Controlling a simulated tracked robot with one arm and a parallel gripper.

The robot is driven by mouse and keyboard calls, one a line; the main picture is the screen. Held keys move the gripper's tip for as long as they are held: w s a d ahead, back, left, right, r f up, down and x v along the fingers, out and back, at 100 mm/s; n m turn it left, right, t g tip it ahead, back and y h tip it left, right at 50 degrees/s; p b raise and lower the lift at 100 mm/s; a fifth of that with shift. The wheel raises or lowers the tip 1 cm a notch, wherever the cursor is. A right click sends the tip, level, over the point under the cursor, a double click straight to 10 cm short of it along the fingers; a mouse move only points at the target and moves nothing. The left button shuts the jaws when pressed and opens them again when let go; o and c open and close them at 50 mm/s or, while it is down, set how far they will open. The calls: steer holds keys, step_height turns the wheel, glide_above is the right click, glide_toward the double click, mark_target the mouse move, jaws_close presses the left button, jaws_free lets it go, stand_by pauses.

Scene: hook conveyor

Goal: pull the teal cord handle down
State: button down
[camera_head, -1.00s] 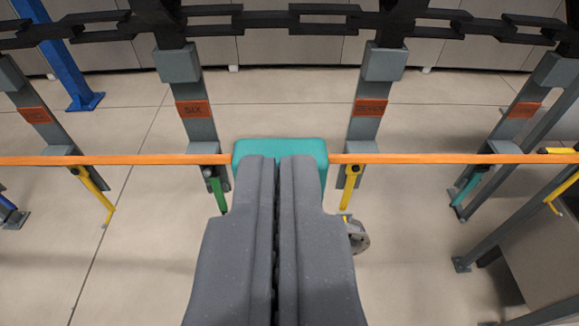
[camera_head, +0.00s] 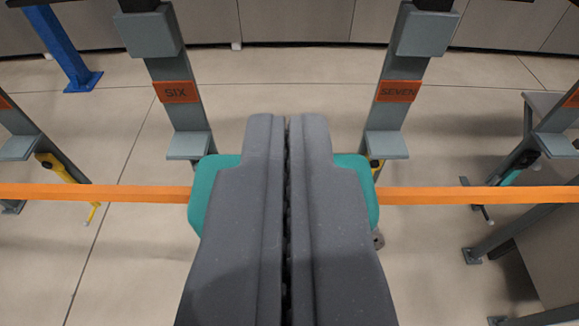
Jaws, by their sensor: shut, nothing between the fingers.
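The teal handle (camera_head: 204,188) is a rounded block on a taut orange cord (camera_head: 90,193) that runs across the picture. My gripper (camera_head: 287,118) is shut and empty, its two grey fingers side by side. The fingers cover the middle of the handle, so only its left and right ends show. The fingertips appear above the handle's upper edge in the picture. I cannot tell whether they touch the handle or the cord.
Grey posts labelled SIX (camera_head: 177,92) and SEVEN (camera_head: 398,91) stand beyond the cord, left and right of my fingertips. A yellow tool (camera_head: 62,168) hangs at the left, and a teal tool (camera_head: 515,167) at the right. A blue post (camera_head: 62,50) stands at upper left.

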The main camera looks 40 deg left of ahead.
steer(key=shift+f, duration=0.35)
stand_by(0.3)
